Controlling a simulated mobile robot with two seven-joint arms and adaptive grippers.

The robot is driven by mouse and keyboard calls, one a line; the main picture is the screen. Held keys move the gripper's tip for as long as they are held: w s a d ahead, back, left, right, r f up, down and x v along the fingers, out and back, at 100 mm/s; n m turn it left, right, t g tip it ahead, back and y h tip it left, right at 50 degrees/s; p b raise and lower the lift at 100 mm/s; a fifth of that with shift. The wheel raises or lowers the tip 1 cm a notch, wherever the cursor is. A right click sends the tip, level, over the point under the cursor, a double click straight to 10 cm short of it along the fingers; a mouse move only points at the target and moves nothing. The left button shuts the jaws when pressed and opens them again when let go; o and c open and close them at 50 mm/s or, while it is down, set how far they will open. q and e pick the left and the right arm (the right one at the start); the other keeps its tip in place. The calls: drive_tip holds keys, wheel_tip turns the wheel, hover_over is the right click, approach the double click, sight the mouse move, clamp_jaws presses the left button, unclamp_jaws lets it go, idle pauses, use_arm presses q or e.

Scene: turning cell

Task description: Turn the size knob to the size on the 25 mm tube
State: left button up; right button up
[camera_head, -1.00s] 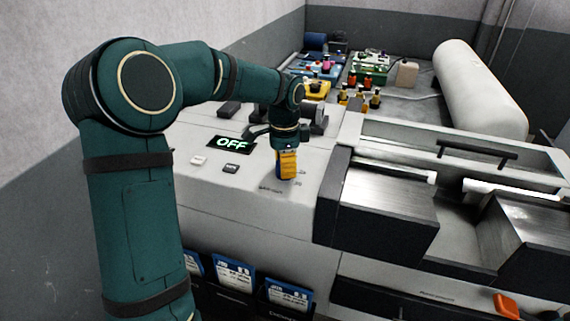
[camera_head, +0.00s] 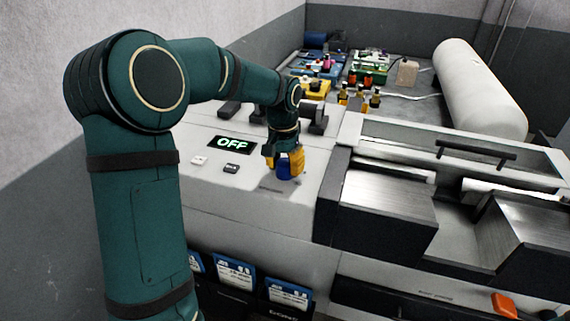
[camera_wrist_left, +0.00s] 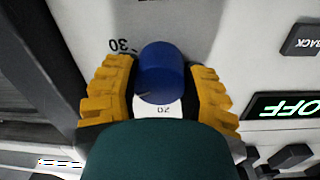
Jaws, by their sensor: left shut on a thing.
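The blue size knob (camera_head: 284,172) stands on the sloping pale panel of the machine. In the left wrist view the knob (camera_wrist_left: 163,70) sits between the two yellow fingers of my left gripper (camera_wrist_left: 160,88). In the head view my left gripper (camera_head: 285,165) is down at the panel, shut on the knob. Scale marks 30 and 20 show beside the knob in the wrist view; a small dark line shows low on its side. Where it points is unclear. I cannot pick out the 25 mm tube. My right gripper is not in view.
A display (camera_head: 232,144) reads OFF, with a white button (camera_head: 199,160) and a dark button (camera_head: 231,168) below it. Blue-topped cards (camera_head: 234,272) stand under the panel. A large white cylinder (camera_head: 478,88) lies behind the machine.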

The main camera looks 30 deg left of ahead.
sight(283, 161)
use_arm(q)
drive_tip(key=shift+n, duration=0.7)
drive_tip(key=o, duration=1.2)
drive_tip(key=shift+o, duration=0.2)
wheel_tip(283, 161, up, 12)
drive_tip(key=shift+a, duration=0.25)
